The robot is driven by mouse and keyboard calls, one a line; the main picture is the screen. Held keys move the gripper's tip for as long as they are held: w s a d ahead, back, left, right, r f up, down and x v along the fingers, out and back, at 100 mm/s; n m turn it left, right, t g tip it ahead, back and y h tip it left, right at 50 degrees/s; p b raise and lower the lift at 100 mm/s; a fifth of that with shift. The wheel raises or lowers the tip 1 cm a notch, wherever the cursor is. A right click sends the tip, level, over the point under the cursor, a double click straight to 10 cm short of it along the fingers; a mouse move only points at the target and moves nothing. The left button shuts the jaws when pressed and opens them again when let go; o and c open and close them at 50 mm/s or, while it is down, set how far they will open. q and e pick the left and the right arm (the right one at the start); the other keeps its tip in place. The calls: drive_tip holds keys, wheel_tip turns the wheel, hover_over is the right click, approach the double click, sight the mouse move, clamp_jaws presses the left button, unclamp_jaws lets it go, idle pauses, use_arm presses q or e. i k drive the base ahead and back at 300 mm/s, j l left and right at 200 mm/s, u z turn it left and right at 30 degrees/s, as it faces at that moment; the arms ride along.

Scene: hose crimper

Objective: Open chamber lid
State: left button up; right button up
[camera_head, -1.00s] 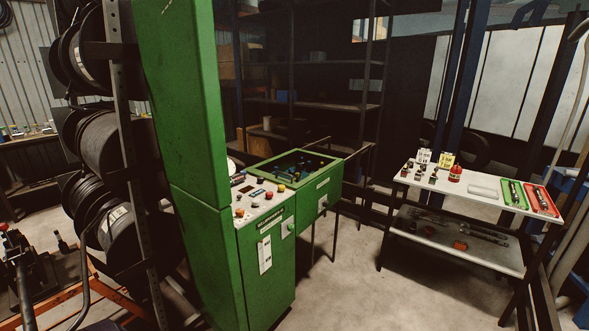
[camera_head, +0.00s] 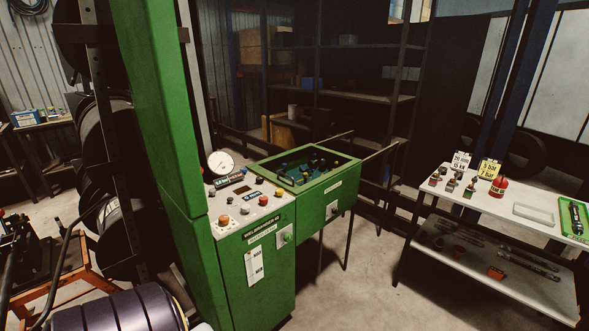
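The green machine (camera_head: 270,265) stands left of centre, with a tall green cabinet (camera_head: 155,110) at its left. Its chamber is a green box (camera_head: 328,190) on the machine's right side. Dark and blue parts show inside the top of the box, within a green rim; I cannot make out whether a see-through lid covers them. A sloped control panel (camera_head: 250,210) with coloured buttons and a round white gauge (camera_head: 221,163) lies just left of the chamber. Neither of my grippers is in view.
A white-topped table (camera_head: 470,205) with small parts, signs and a tray stands at the right. Dark shelves (camera_head: 345,98) stand behind the chamber. Hose reels (camera_head: 103,140) stand at the left. The floor (camera_head: 365,290) between machine and table is clear.

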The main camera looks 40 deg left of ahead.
sight(296, 190)
drive_tip(key=i+l+u, duration=0.2)
drive_tip(key=i, duration=0.6)
drive_tip(key=i+u, duration=0.75)
drive_tip(key=i+l+u, duration=0.2)
drive_tip(key=i+u, duration=0.3)
drive_tip(key=i+l+u, duration=0.5)
drive_tip(key=l+z, duration=0.3)
drive_tip(key=l, duration=0.2)
drive_tip(key=j+u, duration=0.3)
drive_tip(key=j, duration=0.3)
